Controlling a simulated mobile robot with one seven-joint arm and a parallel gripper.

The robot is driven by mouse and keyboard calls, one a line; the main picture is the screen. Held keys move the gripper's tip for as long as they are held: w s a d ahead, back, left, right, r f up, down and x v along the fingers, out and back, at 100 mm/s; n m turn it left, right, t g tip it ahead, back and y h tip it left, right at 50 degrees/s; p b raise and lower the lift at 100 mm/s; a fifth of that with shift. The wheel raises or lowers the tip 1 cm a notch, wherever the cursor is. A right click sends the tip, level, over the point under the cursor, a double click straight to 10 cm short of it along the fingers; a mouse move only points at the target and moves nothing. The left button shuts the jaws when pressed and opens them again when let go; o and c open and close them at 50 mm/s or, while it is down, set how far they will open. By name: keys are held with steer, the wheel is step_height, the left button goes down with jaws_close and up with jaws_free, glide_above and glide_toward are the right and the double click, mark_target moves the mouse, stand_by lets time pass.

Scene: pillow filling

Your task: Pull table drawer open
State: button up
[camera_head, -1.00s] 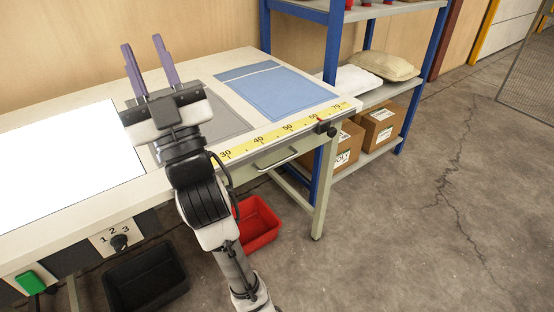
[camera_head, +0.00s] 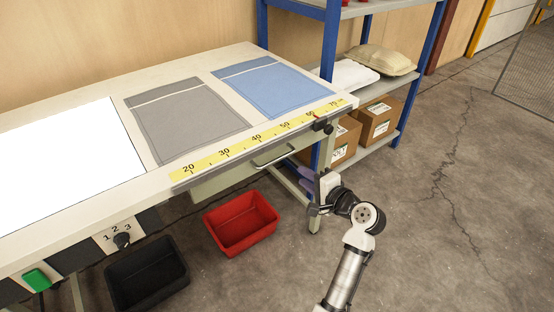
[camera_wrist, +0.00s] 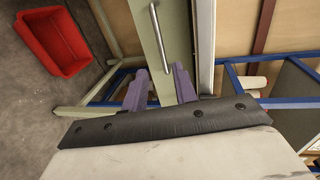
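The table drawer's pale green front (camera_head: 228,180) sits under the tabletop edge and looks closed. Its silver bar handle (camera_head: 275,157) is clear in the head view. My gripper (camera_head: 307,178) is low beside the table's front right leg, its purple fingers partly hidden behind my wrist and the leg. In the wrist view, my gripper (camera_wrist: 159,70) has its two purple fingers apart with nothing held. The handle (camera_wrist: 162,40) runs ahead of them, its near end close to the right fingertip. I cannot tell whether they touch.
A red bin (camera_head: 241,222) and a black bin (camera_head: 147,272) stand on the floor below the table. A blue-framed shelf (camera_head: 330,60) with cardboard boxes (camera_head: 377,120) stands close on the right. The floor to the right is open.

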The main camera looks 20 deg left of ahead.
mark_target(278, 160)
steer(key=p+x, duration=0.1)
steer(key=x, duration=1.2)
steer(key=shift+w+a, duration=0.15)
steer(key=shift+a, duration=0.15)
jaws_close()
